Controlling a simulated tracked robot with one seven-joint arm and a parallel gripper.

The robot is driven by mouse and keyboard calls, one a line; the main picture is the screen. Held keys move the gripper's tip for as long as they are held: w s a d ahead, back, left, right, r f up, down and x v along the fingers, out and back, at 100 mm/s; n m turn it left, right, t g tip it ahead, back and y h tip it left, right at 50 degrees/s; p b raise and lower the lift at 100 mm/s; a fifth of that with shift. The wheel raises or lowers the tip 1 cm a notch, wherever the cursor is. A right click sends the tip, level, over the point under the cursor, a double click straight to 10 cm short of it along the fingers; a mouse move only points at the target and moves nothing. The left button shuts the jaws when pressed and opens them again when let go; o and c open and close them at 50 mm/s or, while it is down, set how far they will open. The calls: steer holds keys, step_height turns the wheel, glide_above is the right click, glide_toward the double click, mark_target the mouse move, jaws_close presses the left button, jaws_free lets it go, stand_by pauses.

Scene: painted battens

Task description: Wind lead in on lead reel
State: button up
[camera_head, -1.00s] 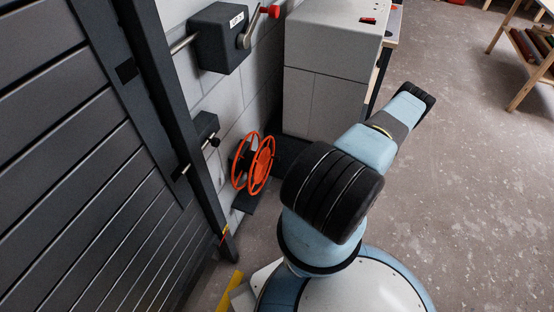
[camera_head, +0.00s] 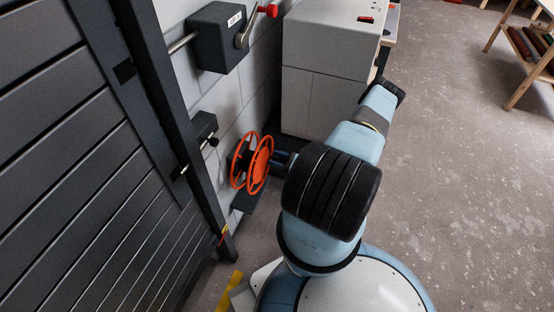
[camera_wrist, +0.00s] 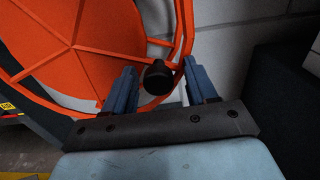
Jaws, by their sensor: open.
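The lead reel (camera_head: 262,166) is orange with spoked rims and is mounted low by the wall. In the wrist view its orange face (camera_wrist: 70,50) fills the upper left. A dark round knob (camera_wrist: 157,77) stands out near the reel's rim. My gripper (camera_wrist: 165,80) is open, with one blue finger on each side of the knob; I cannot tell whether either touches it. In the head view my gripper (camera_head: 285,158) is at the reel's right side, mostly hidden behind my arm. The lead itself cannot be made out.
A grey box with a red-knobbed crank (camera_head: 222,38) is on the wall above. A dark slatted shutter (camera_head: 60,160) stands at the left. A light grey cabinet (camera_head: 325,75) is behind the reel.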

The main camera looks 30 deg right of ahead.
steer(key=shift+a, duration=0.1)
steer(key=shift+c, duration=0.4)
steer(key=shift+w, duration=0.1)
jaws_close()
